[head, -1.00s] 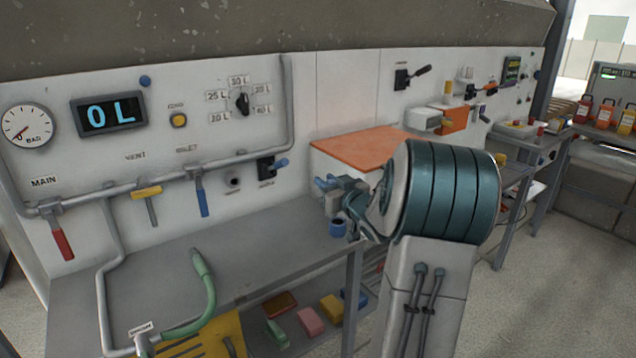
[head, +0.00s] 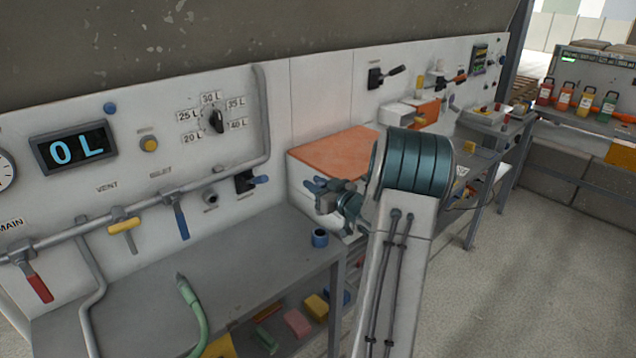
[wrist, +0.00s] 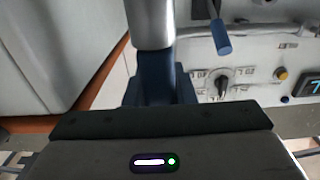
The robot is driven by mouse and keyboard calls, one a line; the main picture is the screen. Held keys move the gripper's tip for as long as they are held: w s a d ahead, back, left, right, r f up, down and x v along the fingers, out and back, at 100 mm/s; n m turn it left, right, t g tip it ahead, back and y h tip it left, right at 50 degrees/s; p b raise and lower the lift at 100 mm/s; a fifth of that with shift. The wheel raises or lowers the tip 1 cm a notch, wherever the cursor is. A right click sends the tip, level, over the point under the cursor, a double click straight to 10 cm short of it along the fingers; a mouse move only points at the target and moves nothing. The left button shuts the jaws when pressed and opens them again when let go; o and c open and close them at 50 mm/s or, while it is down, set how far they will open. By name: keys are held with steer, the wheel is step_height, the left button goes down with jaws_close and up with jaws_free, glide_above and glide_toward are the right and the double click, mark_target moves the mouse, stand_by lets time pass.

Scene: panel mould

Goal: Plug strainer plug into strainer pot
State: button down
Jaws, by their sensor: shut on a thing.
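My gripper (head: 329,187) is shut on a grey metal cylinder, which I take as the strainer plug (wrist: 152,22). Dark blue parts (wrist: 155,90) meet its end in the wrist view. In the head view my gripper is in front of the orange-topped cabinet, apart from the panel, and the plug is small and hard to separate from the fingers. A round grey socket (head: 210,197) sticks out of the panel to the left, with an unreadable label. It may be the strainer pot. My gripper is to its right, apart from it.
A blue cup (head: 320,238) stands near the grey bench's (head: 235,265) right edge, below my gripper. The orange-topped cabinet (head: 335,153) stands behind my gripper. A green hose (head: 190,300) rises at the front. The bench middle is clear.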

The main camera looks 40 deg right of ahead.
steer(key=shift+a, duration=0.1)
steer(key=shift+f+b, duration=2.45)
steer(key=shift+f, duration=0.45)
steer(key=shift+f+b, duration=2.4)
steer(key=shift+f, duration=0.15)
steer(key=c, duration=1.1)
jaws_free()
steer(key=s, duration=0.9)
steer(key=s+d+b, duration=0.1)
steer(key=s, duration=0.3)
steer(key=shift+s+d, duration=0.1)
steer(key=shift+s, duration=0.3)
